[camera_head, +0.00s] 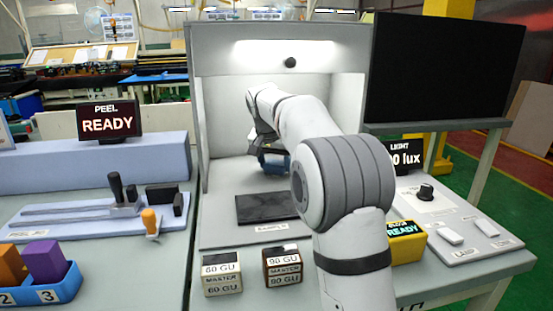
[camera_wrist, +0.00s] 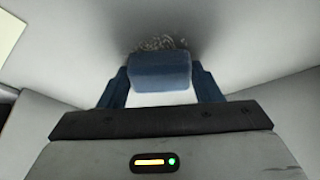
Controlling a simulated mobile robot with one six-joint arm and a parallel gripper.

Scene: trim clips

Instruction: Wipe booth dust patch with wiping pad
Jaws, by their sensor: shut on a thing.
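In the wrist view my gripper (camera_wrist: 160,88) is shut on a blue wiping pad (camera_wrist: 160,70), held between its two blue fingers. A speckled grey dust patch (camera_wrist: 158,43) shows on the pale booth surface just beyond the pad's upper edge. The pad hides part of the patch, and I cannot tell whether it touches the surface. In the head view my arm reaches into the lit booth (camera_head: 225,105), and my gripper (camera_head: 272,160) is low near its back left. The arm hides much of the booth inside, and the patch cannot be made out there.
A dark sample panel (camera_head: 266,208) lies on the booth floor in front of my gripper. Two gloss master blocks (camera_head: 221,275) (camera_head: 282,266) stand at the front, with a yellow meter (camera_head: 406,243) right of my arm. A black monitor (camera_head: 443,70) stands right of the booth.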

